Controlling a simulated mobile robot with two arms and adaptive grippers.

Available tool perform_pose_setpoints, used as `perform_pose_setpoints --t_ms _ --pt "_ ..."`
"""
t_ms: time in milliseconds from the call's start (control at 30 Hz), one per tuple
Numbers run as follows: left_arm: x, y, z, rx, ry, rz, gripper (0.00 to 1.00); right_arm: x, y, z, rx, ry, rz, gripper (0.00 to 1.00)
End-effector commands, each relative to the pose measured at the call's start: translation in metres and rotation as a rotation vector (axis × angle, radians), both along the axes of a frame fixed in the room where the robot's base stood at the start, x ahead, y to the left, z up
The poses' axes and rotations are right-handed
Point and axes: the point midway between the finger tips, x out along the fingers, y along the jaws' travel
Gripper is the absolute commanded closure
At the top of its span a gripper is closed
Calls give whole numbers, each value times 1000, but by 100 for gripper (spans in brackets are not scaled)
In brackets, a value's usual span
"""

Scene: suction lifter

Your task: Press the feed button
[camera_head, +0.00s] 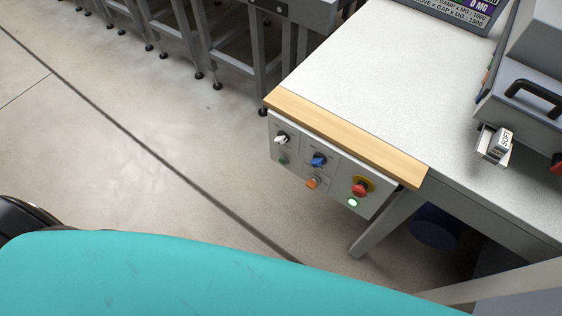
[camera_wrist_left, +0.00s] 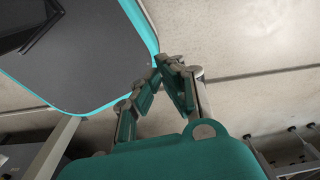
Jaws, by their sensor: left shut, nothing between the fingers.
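A white control panel (camera_head: 335,166) hangs under the wooden front edge of a work table in the head view. It carries a white knob (camera_head: 281,139), a dark green button (camera_head: 284,160), a blue knob (camera_head: 319,160), an orange button (camera_head: 313,183), a red mushroom button (camera_head: 360,188) on a yellow ring and a lit green button (camera_head: 352,202). The labels are too small to read, so I cannot tell which is the feed button. My left gripper (camera_wrist_left: 161,66) shows only in the left wrist view, shut and empty above the floor, away from the panel. My right gripper is not in view.
The table's wooden edge (camera_head: 345,138) juts above the panel. A grey machine with a black handle (camera_head: 533,97) stands at the table's right. Metal stands (camera_head: 236,50) line the back. The concrete floor (camera_head: 150,140) left of the panel is clear.

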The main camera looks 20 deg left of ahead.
Motion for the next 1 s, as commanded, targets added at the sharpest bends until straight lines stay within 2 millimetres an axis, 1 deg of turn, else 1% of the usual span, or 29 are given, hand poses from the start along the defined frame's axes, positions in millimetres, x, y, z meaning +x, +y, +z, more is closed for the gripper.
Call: perform_pose_setpoints --t_ms 67,133,167,233,267,367,400,467,500,567,600,667,700,767,800,867,900,1000 --pt "0 3 0 3 -1 -1 100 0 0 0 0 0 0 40" --pt "5 5 0 4 -9 -6 100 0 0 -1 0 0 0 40" --pt "9 5 0 4 -16 -10 100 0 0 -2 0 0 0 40" --pt "24 7 2 3 -43 -27 100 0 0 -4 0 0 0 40" --pt "33 8 3 3 -60 -38 100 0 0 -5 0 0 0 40" --pt "72 12 12 1 -129 -89 100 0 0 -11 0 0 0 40" --pt "90 14 17 1 -163 -115 100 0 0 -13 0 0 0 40" --pt "118 16 27 1 -218 -158 100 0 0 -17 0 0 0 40" --pt "136 17 36 2 -253 -190 100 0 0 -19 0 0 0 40" --pt "163 16 49 1 -308 -236 100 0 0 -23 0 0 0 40" --pt "180 16 60 2 -345 -269 100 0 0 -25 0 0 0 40" --pt "205 14 77 3 -400 -319 100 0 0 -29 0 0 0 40" --pt "221 12 89 5 -440 -354 100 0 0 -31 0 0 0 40" --pt "243 8 109 6 -495 -407 100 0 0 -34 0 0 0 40" --pt "256 5 123 9 -534 -446 100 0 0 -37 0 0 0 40" --pt "275 0 145 11 -592 -502 100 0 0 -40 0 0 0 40" --pt "286 -4 160 13 -629 -539 100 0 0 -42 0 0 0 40" --pt "307 -16 195 20 -715 -627 100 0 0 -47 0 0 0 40"
